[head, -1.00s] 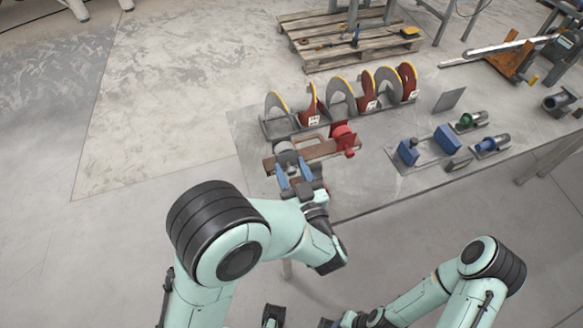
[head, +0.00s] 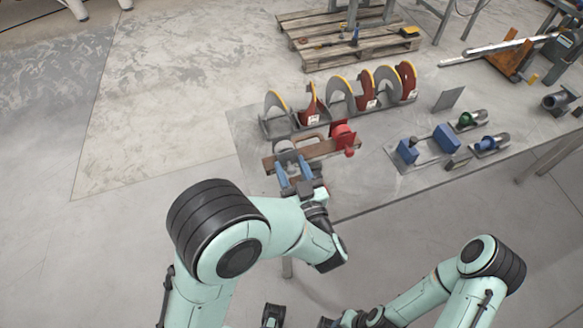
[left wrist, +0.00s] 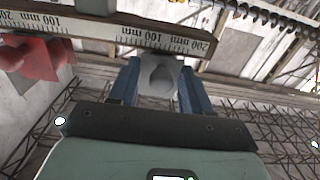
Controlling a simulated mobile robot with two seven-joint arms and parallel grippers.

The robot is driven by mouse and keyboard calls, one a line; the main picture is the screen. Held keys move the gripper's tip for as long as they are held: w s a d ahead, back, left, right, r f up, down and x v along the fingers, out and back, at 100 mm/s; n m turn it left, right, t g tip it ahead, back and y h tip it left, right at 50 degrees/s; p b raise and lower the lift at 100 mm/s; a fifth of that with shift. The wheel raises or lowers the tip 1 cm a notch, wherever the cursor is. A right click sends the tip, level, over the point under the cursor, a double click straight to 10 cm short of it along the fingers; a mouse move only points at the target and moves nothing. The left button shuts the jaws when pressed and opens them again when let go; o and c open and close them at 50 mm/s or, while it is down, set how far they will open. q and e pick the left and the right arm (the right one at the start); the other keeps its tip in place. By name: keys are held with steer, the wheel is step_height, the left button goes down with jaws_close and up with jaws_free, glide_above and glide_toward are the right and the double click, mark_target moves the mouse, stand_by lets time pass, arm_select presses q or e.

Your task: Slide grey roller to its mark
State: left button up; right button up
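The grey roller (head: 284,147) sits at the left part of a brown rail (head: 316,151) on the grey table. My left gripper (head: 290,170) has its blue fingers on both sides of the roller. In the left wrist view the roller (left wrist: 158,75) fills the gap between the fingertips, and they look in contact with it. A scale with mm numbers (left wrist: 150,40) runs along the rail. A red block (head: 343,136) with a knob stands at the rail's right part. I cannot make out the target mark. My right gripper (head: 272,315) is dark and partly cut off at the bottom edge.
A row of grey and red auger discs (head: 341,97) stands just behind the rail. To the right, a plate holds blue blocks (head: 447,138) and grey cylinder parts. A wooden pallet (head: 350,38) lies behind the table. The front-middle tabletop is fairly clear.

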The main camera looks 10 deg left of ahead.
arm_select(q)
steer(key=b+v, duration=0.1)
steer(key=v, duration=1.2)
steer(key=shift+s+b, duration=0.2)
steer(key=shift+b, duration=0.1)
steer(key=shift+d, duration=0.15)
